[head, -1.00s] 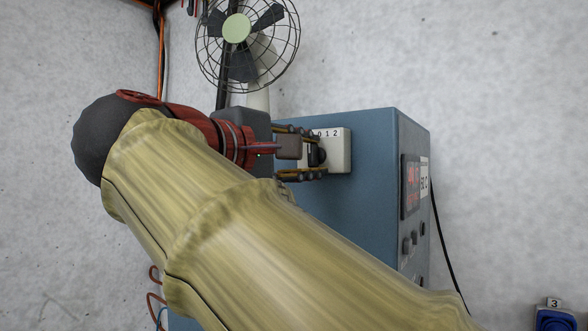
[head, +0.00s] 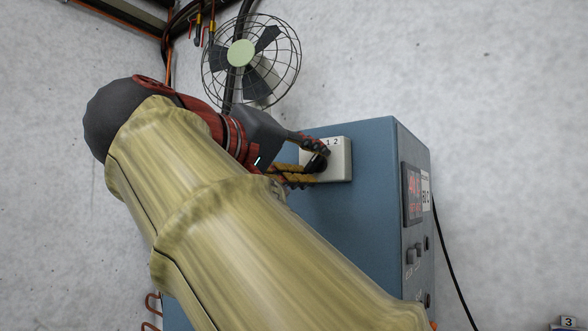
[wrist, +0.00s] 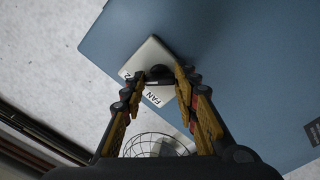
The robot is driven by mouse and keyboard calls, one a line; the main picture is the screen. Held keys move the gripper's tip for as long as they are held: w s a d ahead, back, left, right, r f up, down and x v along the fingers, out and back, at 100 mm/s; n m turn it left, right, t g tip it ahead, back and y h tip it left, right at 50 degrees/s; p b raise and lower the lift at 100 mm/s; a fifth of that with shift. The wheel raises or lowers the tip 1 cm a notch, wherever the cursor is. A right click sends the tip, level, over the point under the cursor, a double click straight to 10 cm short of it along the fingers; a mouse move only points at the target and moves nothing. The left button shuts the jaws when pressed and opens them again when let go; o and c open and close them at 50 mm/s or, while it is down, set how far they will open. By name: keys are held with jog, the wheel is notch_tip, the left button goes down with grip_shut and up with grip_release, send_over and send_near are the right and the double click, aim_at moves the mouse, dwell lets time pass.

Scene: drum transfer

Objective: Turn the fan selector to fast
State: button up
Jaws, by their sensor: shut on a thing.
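The fan selector is a white box (head: 341,160) on the blue cabinet's face, with digits along its top edge; "1" and "2" are readable. Its black knob (head: 319,164) is partly hidden by my fingers. My gripper (head: 316,163) reaches it from the left, rolled at a slant, and is shut on the knob. Which digit the knob points to cannot be told. The caged fan (head: 250,60) stands behind the cabinet top.
The blue cabinet (head: 365,220) has a red display (head: 412,194) and several dark knobs on its right side. A black cable (head: 452,265) hangs at its right. Cables and a dark frame are at the upper left.

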jog(key=shift+f+m, duration=0.15)
jog(key=shift+m, duration=0.15)
dwell(0.4)
jog(key=o, duration=1.1)
jog(key=v, duration=1.2)
jog(key=shift+a, duration=0.1)
